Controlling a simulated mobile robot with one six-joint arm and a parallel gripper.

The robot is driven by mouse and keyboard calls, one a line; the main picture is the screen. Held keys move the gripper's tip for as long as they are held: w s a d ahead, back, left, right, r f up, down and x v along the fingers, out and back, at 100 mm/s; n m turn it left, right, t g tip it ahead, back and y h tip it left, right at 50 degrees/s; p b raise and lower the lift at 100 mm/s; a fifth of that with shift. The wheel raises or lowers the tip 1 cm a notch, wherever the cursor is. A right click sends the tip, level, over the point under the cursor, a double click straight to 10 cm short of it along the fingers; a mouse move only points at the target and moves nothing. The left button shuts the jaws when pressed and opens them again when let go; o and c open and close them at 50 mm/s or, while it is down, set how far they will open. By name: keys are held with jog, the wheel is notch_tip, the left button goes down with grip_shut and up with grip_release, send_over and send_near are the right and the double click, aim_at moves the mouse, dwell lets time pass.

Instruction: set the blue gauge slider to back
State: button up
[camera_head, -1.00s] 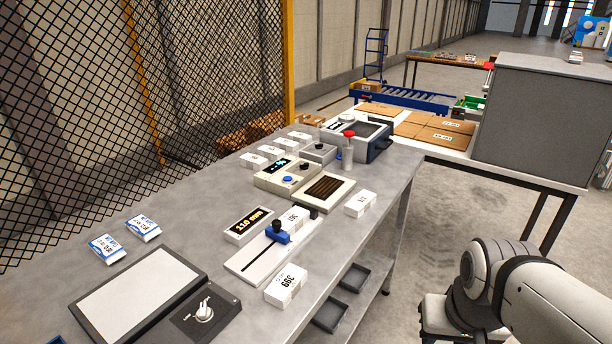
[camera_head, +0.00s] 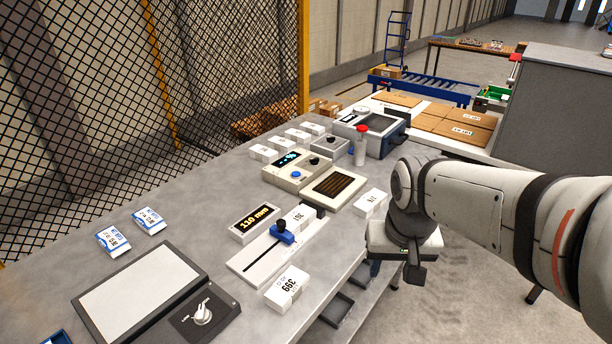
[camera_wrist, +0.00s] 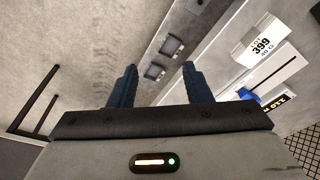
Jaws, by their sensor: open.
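The blue gauge slider (camera_head: 284,236) with a black knob sits on a white slotted plate (camera_head: 250,267). It stands toward the far right part of the plate's dark slot. A display reading "110 mm" (camera_head: 255,221) stands behind the plate. In the wrist view the blue slider (camera_wrist: 248,96) shows at the right, partly hidden by my gripper's finger side. My gripper (camera_wrist: 157,82) is open and empty, its two dark blue fingers apart over the floor beside the bench. In the head view my gripper (camera_head: 414,272) hangs right of the bench's front edge, away from the slider.
A white box marked 399 (camera_head: 287,287) stands close in front of the plate, and a box marked 361 (camera_head: 300,217) stands just behind the slider. Another white box (camera_head: 370,203) stands near the bench edge. A dark-framed panel with a knob (camera_head: 203,313) lies at near left.

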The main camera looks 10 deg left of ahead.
jog(key=w+a+r+p, duration=0.25)
jog(key=w+a, duration=0.25)
jog(key=w, duration=0.3)
jog(key=n+g+p, duration=0.2)
jog(key=p, duration=0.4)
send_over(281, 222)
jog(key=shift+s+d+f, duration=0.1)
jog(key=shift+d+f, duration=0.05)
jog(key=shift+f, duration=0.45)
jog(key=shift+d+f, duration=0.1)
jog(key=shift+f, duration=0.5)
jog(key=shift+a+f, duration=0.25)
jog(key=shift+f, duration=0.4)
notch_tip(281, 222, down, 7)
jog(key=shift+r+p, duration=0.1)
jog(key=shift+p, duration=0.6)
jog(key=shift+c, duration=0.5)
grip_shut()
